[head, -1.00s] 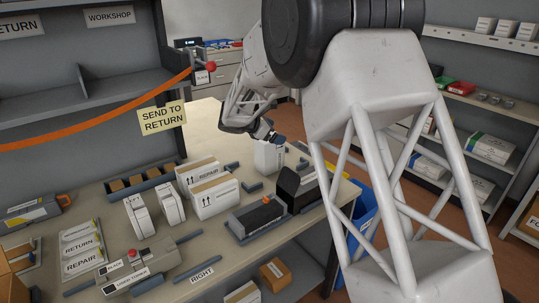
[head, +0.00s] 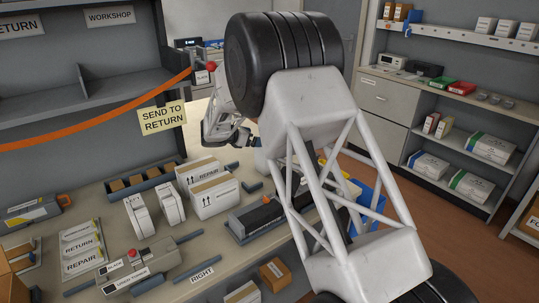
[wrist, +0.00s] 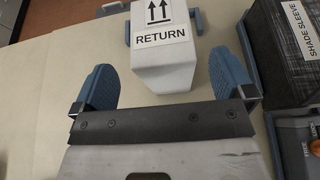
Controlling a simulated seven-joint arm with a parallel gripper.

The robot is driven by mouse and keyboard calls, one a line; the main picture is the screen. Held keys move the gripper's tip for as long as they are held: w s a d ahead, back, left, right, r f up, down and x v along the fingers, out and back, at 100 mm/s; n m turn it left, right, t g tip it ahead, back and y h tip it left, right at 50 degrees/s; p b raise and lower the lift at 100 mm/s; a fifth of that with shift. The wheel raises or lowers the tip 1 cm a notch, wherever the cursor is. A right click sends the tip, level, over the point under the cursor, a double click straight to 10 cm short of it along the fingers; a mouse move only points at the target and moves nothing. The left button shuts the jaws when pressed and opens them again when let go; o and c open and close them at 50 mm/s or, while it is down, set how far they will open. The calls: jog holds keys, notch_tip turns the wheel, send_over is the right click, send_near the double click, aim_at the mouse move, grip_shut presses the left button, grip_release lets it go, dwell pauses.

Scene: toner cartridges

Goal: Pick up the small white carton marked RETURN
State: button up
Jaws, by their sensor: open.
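The small white carton marked RETURN (wrist: 164,62) stands on the bench in the wrist view, with two black up arrows above the word. My gripper (wrist: 163,80) is open, its two blue fingers apart, one on each side of the carton's near end. In the head view my arm hides most of the carton; my gripper (head: 245,141) shows only partly there.
A black box marked SHADE SLEEVE (wrist: 291,45) stands close to the right finger. Blue rails sit around the carton's far end. Bare bench lies left of the gripper in the wrist view.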

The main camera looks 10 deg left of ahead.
jog(key=shift+x, duration=1.05)
jog(key=shift+d, duration=0.1)
jog(key=shift+x, duration=2.55)
jog(key=shift+f, duration=0.2)
jog(key=shift+c, duration=0.3)
jog(key=c, duration=1.2)
